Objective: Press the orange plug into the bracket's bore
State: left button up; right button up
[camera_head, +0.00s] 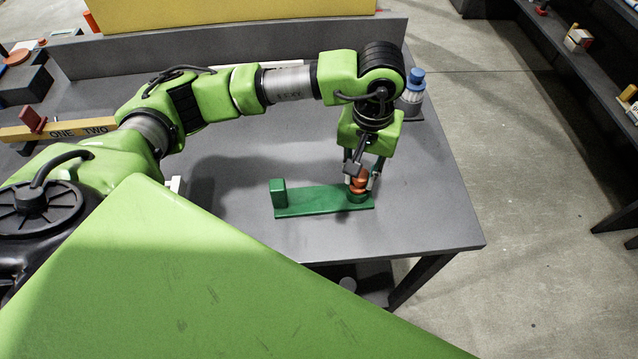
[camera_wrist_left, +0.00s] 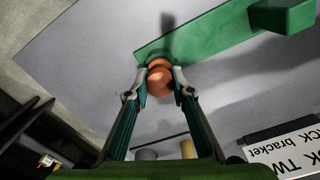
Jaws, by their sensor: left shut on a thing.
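The green bracket (camera_head: 320,201) lies flat on the grey table, with an upright block at its left end and a round green boss at its right end. The orange plug (camera_head: 359,184) stands over the boss at the right end. My left gripper (camera_head: 361,178) points down and is shut on the plug. In the left wrist view the plug (camera_wrist_left: 158,80) is between the two fingertips (camera_wrist_left: 160,84), against the end of the bracket (camera_wrist_left: 210,35). The bore is hidden by the plug, so I cannot tell how deep the plug sits. My right gripper is not in view.
The grey table (camera_head: 430,225) is clear in front and to the right of the bracket. A blue-topped bottle (camera_head: 413,90) stands at the back right edge. A yellow bar marked ONE TWO (camera_head: 70,132) lies at the left. Shelves (camera_head: 590,70) stand beyond the floor at right.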

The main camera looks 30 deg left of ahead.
pick_arm(q)
jog(key=shift+b, duration=0.55)
dwell(0.6)
dwell(0.6)
jog(key=shift+f+b, duration=0.15)
jog(key=shift+b, duration=1.05)
dwell(0.8)
dwell(0.3)
jog(key=o, duration=1)
jog(key=o, duration=0.5)
